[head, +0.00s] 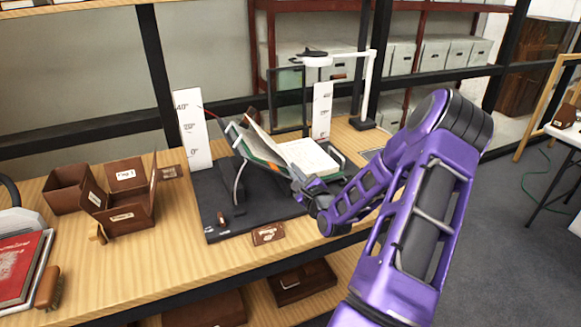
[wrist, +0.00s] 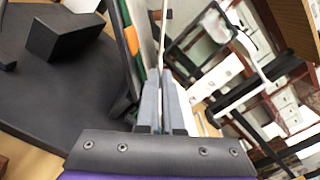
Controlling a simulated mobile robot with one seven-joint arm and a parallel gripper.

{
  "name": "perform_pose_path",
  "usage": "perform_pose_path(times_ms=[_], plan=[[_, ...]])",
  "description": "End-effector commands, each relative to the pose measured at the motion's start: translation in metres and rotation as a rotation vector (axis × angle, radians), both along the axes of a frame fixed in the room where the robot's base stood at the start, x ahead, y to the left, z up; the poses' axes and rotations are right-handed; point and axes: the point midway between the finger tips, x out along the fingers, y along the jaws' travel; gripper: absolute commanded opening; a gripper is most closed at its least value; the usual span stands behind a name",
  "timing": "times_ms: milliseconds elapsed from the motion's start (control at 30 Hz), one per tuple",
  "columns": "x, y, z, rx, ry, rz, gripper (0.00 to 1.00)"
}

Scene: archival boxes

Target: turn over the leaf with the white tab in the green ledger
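The green ledger (head: 262,157) lies open, tilted on a dark cradle, in the head view. Its right page (head: 312,158) lies nearly flat, and leaves (head: 262,140) stand raised on the left side. The white tab cannot be made out. My gripper (head: 298,183) is at the ledger's lower front edge. In the wrist view my gripper's fingers (wrist: 161,90) are close together beside the ledger's green edge (wrist: 138,62). Pale page edges rise just beyond the fingertips.
The cradle stands on a dark base board (head: 250,222) with white scale panels (head: 192,130) behind. A white overhead lamp arm (head: 345,55) is at the back. Brown boxes (head: 125,205) and a red book (head: 18,268) are to the left.

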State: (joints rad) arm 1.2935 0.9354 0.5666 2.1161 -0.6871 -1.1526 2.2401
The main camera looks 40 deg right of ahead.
Motion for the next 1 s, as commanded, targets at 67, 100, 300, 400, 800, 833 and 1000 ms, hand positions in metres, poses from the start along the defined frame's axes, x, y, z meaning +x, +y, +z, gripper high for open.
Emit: perform_pose_path(times_ms=[67, 100, 300, 400, 800, 833, 1000], plan=[[-0.002, -0.005, 0.005, 0.065, -0.014, -0.005, 0.00], [-0.002, -0.006, 0.004, 0.090, -0.021, -0.004, 0.00], [-0.002, -0.007, 0.002, 0.124, -0.029, -0.001, 0.00], [-0.002, -0.007, 0.002, 0.123, -0.028, -0.001, 0.00], [-0.002, -0.007, 0.003, 0.120, -0.029, -0.001, 0.17], [-0.002, -0.007, 0.003, 0.120, -0.029, -0.001, 0.17], [-0.013, -0.006, 0.003, 0.120, -0.029, -0.004, 0.17]])
